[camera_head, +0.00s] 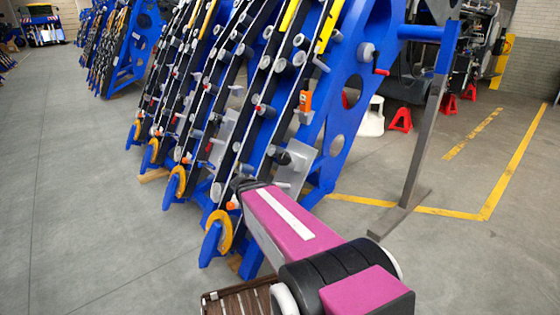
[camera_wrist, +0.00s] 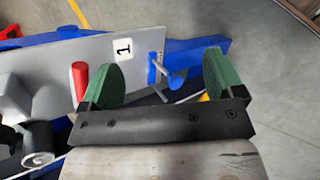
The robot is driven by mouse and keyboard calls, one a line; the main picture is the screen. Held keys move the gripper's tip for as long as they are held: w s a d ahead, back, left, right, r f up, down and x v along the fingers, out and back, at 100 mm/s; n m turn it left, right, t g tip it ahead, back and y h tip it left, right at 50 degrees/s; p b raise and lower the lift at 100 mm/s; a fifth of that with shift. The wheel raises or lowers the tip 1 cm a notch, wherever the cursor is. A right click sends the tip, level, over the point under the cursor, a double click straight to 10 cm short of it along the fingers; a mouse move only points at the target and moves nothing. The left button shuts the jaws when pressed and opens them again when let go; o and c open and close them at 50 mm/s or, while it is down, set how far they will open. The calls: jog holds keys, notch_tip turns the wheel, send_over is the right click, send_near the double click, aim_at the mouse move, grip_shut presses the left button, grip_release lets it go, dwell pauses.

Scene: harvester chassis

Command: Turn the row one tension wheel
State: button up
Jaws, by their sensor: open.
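In the wrist view, my gripper (camera_wrist: 164,75) is open, with a green pad on each finger and a wide gap between them. A grey plate (camera_wrist: 120,65) with a "1" label (camera_wrist: 124,49) lies beyond the fingers. A blue lever-like part (camera_wrist: 170,77) shows in the gap, apart from both pads. A red handle (camera_wrist: 80,82) stands just left of the left finger; I cannot tell if they touch. I cannot tell for certain which part is the row one tension wheel. In the head view, my gripper is not clearly visible beyond my magenta arm.
The blue harvester frame (camera_head: 350,115) holds several rows with grey rollers and yellow-orange discs (camera_head: 219,231). A grey post (camera_head: 423,140) stands to its right. Red stands (camera_head: 401,120) sit farther back. The floor at left (camera_head: 70,180) is clear.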

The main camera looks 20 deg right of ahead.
jog(key=w+d+r+n+t+h, duration=0.2)
jog(key=w+d+r+n+h, duration=0.1)
jog(key=w+r+n+h, duration=0.4)
jog(key=n+t+h, duration=0.2)
jog(key=n+h, duration=0.2)
jog(key=n, duration=0.1)
send_near(282, 159)
jog(key=shift+m, duration=0.3)
jog(key=x, duration=1)
jog(key=shift+w+d, duration=0.15)
jog(key=shift+d, duration=0.15)
jog(key=c, duration=0.9)
